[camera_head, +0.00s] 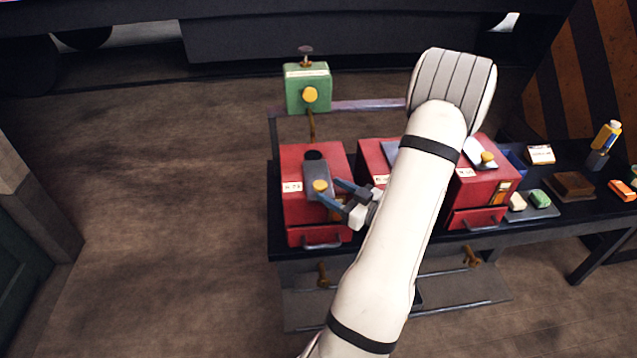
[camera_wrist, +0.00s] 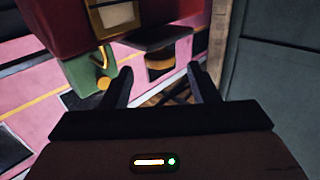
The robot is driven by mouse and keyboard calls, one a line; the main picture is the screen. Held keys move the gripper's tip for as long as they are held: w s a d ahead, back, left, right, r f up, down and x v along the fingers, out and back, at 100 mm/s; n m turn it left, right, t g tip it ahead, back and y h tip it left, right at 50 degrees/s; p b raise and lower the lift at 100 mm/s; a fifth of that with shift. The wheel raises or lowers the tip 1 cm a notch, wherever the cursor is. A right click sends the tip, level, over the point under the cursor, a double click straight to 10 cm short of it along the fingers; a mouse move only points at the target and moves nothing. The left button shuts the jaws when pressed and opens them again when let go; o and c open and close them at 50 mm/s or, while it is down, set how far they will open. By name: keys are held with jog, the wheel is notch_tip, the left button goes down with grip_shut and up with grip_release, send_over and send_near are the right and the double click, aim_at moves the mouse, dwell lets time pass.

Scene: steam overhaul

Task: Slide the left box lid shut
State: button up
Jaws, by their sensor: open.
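The left box (camera_head: 293,207) is red, with a drawer and handle at its front. Its grey lid (camera_head: 318,171) has a yellow knob (camera_head: 320,186) near the front end. A dark round opening (camera_head: 313,155) shows at the lid's back end. My gripper (camera_head: 329,190) is open at the right of the knob, its fingers pointing left toward it. Whether it touches the knob I cannot tell. In the wrist view, my gripper's fingers (camera_wrist: 160,86) stand apart with nothing clearly held. A dark plate (camera_wrist: 155,38) and a yellowish round part (camera_wrist: 160,62) show between and beyond them.
A green box with a yellow knob (camera_head: 310,95) stands on a post behind the left box. A middle red box (camera_head: 372,160) and a right red box (camera_head: 490,190) share the dark bench. My arm hides part of the middle box. Small items lie at the right. Floor is open at left.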

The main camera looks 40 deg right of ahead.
aim_at(326, 187)
jog(key=shift+x, duration=2.3)
